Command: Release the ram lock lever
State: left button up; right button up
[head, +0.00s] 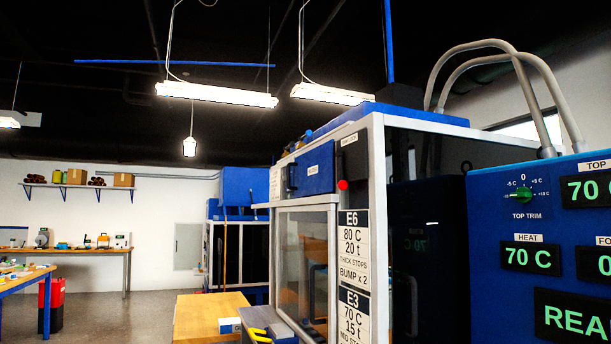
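A red knob (342,184) shows on the upper part of the white-framed press cabinet (377,190), below a small label (349,140) too small to read with certainty. It looks like the end of the ram lock lever. The lever's arm is dark against a dark panel, so its exact angle is hard to tell. Neither of my grippers is in view, and nothing is seen touching the knob.
A blue control panel (485,262) with green readouts stands close at the right. Setting cards (354,246) hang on the cabinet's corner post. A wooden bench top (205,312) is in front of the cabinet at lower left. Open floor (120,318) lies further left.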

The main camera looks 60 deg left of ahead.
aim_at(342, 185)
jog(key=u, duration=1.6)
